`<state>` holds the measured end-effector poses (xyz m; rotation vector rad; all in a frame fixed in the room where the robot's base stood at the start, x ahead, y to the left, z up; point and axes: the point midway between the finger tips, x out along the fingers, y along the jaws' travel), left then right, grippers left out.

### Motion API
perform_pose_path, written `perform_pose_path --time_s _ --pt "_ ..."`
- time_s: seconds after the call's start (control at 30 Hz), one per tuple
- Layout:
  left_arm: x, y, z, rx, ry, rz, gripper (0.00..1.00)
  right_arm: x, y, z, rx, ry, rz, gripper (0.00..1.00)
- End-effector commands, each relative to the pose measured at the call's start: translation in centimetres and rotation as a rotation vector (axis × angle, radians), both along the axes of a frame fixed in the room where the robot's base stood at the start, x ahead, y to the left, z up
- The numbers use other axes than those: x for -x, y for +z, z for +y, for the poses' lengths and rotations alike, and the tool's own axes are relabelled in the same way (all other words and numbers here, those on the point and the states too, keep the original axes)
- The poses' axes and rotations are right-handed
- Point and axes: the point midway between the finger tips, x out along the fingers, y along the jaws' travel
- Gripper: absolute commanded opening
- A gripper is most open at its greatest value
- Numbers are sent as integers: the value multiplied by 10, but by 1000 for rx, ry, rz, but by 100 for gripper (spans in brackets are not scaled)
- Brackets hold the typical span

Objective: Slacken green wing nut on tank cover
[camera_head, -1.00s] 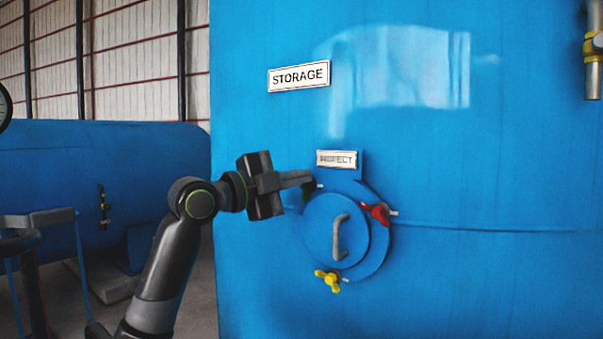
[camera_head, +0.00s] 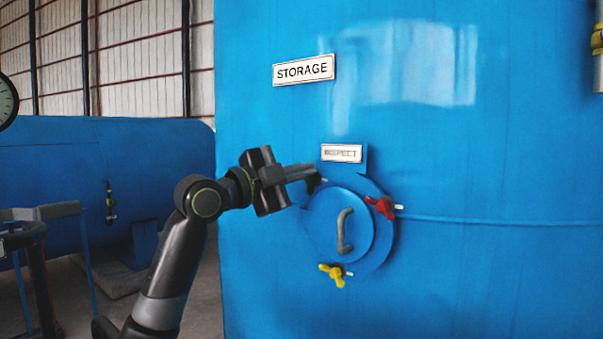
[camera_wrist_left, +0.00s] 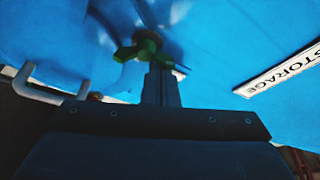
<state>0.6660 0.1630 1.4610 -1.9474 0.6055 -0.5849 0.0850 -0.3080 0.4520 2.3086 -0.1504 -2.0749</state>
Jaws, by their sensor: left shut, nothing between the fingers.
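The round blue tank cover (camera_head: 325,228) with a grey handle (camera_head: 344,231) sits on the front of the large blue tank. A red wing nut (camera_head: 382,206) is at its upper right and a yellow wing nut (camera_head: 333,274) at its bottom. The green wing nut (camera_wrist_left: 138,46) shows in the left wrist view just beyond my fingertips. In the head view it is mostly hidden behind my left gripper (camera_head: 310,177) at the cover's upper left. My left gripper is shut, its tips at or against the nut; I cannot tell whether they touch. My right gripper is not in view.
An INSPECT plate (camera_head: 341,153) stands just above the cover, close to my gripper. A STORAGE sign (camera_head: 304,69) is higher up. A second blue tank (camera_head: 60,165), a railing and a gauge (camera_head: 6,102) are at the left. A pipe (camera_head: 598,60) is at the upper right.

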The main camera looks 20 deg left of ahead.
Motion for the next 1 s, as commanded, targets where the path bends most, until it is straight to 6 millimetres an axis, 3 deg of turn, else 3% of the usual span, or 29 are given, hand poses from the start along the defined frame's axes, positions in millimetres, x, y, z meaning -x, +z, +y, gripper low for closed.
perform_pose_path --time_s 0.37,0.7,1.0 --pt "-1 -1 2 106 1 43 0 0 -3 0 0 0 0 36" --pt "-3 -2 6 326 0 134 0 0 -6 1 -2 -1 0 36" --pt "-3 -2 8 321 1 132 0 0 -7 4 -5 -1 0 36"
